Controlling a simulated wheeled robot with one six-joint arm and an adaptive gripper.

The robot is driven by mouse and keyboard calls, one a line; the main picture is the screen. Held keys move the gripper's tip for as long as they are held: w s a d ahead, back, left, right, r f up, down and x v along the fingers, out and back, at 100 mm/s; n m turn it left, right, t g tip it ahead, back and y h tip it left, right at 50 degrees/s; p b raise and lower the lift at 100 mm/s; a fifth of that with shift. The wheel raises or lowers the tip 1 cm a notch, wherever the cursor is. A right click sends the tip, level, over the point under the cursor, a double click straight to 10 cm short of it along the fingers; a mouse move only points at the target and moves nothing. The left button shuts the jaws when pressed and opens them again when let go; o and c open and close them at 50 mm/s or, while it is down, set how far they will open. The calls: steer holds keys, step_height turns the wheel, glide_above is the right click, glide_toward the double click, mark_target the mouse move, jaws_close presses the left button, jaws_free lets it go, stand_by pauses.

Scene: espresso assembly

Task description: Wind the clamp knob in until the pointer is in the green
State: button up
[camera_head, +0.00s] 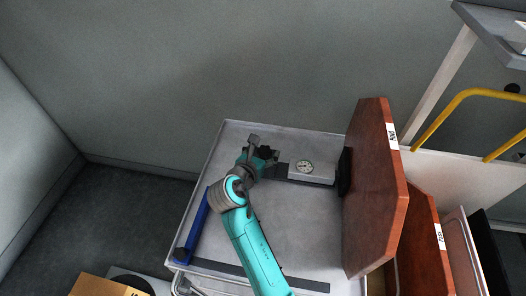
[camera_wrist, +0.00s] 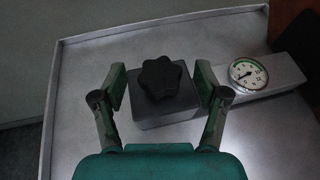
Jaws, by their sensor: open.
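The black lobed clamp knob (camera_wrist: 160,75) sits on a dark grey block (camera_wrist: 165,115) in the wrist view. My gripper (camera_wrist: 161,86) is open, with one green finger on each side of the knob and a visible gap on both sides. In the head view my gripper (camera_head: 258,152) is at the left end of the clamp, where the knob is partly hidden. The round white gauge (camera_wrist: 247,74) is on the grey clamp body right of the knob, and also shows in the head view (camera_head: 305,166). It has a green arc; the pointer's exact reading is too small to tell.
The clamp stands on a grey metal tray top (camera_head: 300,225) with raised edges. A blue bar (camera_head: 192,228) lies along its left side. A tall red-brown panel (camera_head: 375,190) stands close at the right. A cardboard box (camera_head: 105,286) is at lower left.

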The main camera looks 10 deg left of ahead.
steer(key=shift+w, duration=0.1)
steer(key=c, duration=1.2)
steer(key=shift+o, duration=0.2)
steer(key=shift+m+h, duration=0.3)
steer(key=shift+h, duration=0.1)
steer(key=m+h, duration=0.1)
steer(key=m+g+h, duration=0.1)
steer(key=shift+w+a+m+h, duration=0.1)
steer(key=shift+a+m+h, duration=0.1)
steer(key=shift+m+h, duration=0.2)
steer(key=m+g+h, duration=0.2)
steer(key=shift+w+a+m+h, duration=0.1)
steer(key=shift+m+h, duration=0.3)
steer(key=m+g+h, duration=0.3)
steer(key=m+g, duration=0.1)
steer(key=shift+w+m+g, duration=0.15)
steer(key=shift+m+g, duration=0.15)
steer(key=shift+g, duration=0.1)
steer(key=shift+f, duration=0.1)
